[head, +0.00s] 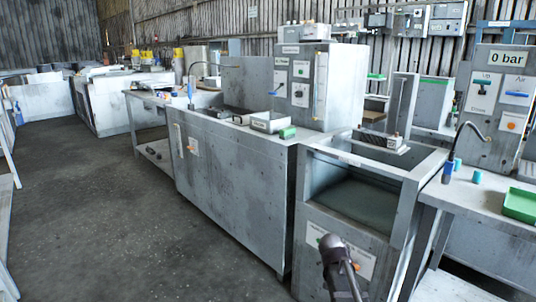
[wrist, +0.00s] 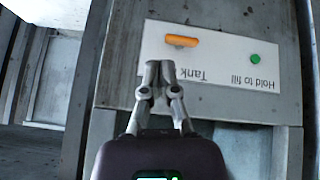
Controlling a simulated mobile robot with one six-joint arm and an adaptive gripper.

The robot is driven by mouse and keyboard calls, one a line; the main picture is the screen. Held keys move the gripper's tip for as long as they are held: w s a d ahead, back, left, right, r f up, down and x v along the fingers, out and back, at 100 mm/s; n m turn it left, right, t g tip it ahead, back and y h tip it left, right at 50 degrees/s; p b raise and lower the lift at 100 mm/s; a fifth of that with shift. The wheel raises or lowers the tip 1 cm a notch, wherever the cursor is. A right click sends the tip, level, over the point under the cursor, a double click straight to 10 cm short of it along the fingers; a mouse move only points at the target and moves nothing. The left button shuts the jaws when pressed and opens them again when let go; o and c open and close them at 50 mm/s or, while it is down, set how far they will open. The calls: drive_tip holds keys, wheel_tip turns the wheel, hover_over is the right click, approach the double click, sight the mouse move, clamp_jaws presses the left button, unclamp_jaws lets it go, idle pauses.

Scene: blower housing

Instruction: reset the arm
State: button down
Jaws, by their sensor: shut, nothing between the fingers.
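My gripper (wrist: 158,76) is shut and empty in the wrist view, its two fingertips together. It is in front of a white label plate (wrist: 215,70) on a grey metal front. The plate appears upside down and reads "Hold to fill" and "Tank". An orange switch (wrist: 181,41) lies beyond the fingertips, and a green button (wrist: 255,59) is to the right. I cannot tell whether the fingertips touch the plate. In the head view my gripper (head: 332,250) is low in front of the open-topped tank (head: 318,215); its fingers are not clear there and it hides part of the plate.
A long grey cabinet (head: 225,190) stands left of the tank, carrying a tray (head: 268,123) and a green block (head: 287,132). A bench (head: 480,205) with a green bin (head: 520,205) and a "0 bar" panel (head: 505,90) stands right. Open floor (head: 100,220) lies left.

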drive_tip(key=s+a+f+n+g+y, duration=0.25)
drive_tip(key=s+a+n, duration=0.2)
drive_tip(key=s, duration=0.35)
drive_tip(key=s+a+f+n+g+y, duration=0.1)
drive_tip(key=s+a+n+g+y, duration=0.15)
drive_tip(key=s+a, duration=0.5)
wheel_tip(320, 180, up, 34)
drive_tip(key=s+d+p, duration=0.1)
drive_tip(key=p, duration=3.3)
drive_tip(key=shift+s+d+r+t+y, duration=0.2)
drive_tip(key=shift+s+r+t+y, duration=0.05)
drive_tip(key=shift+t+y, duration=0.05)
